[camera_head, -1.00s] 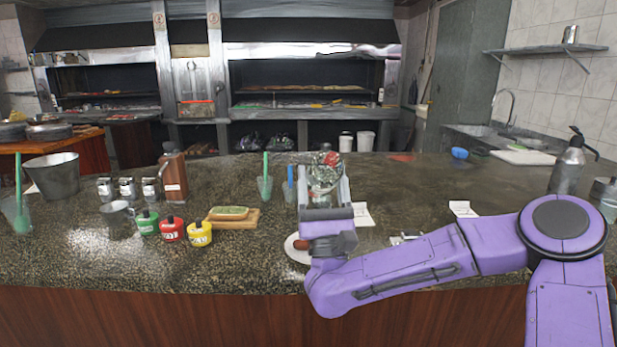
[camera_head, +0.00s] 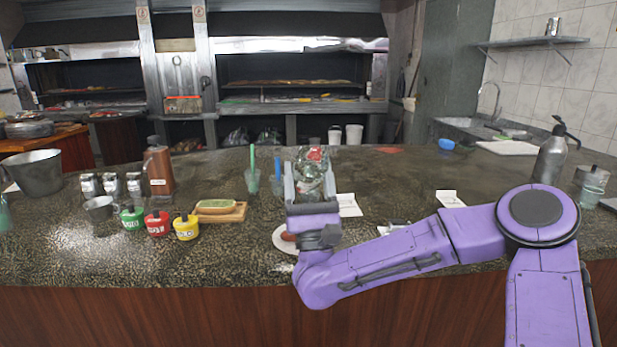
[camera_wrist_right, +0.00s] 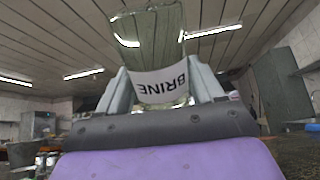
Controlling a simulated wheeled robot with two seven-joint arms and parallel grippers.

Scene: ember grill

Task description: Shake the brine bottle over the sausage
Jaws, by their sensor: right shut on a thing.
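The brine bottle (camera_head: 308,172) is clear glass with a red spot near its far end. My right gripper (camera_head: 313,184) is shut on it and holds it above the counter, beyond the plate. The right wrist view shows the bottle (camera_wrist_right: 148,45) between the fingers, its white "BRINE" label reading upside down in the picture. The sausage (camera_head: 288,237) is reddish brown and lies on a white plate (camera_head: 281,246) at the counter's front. My gripper and wrist partly cover the plate and sausage. My left gripper is not in view.
A metal spray bottle (camera_head: 551,160) stands right. Papers (camera_head: 450,198) lie on open counter.

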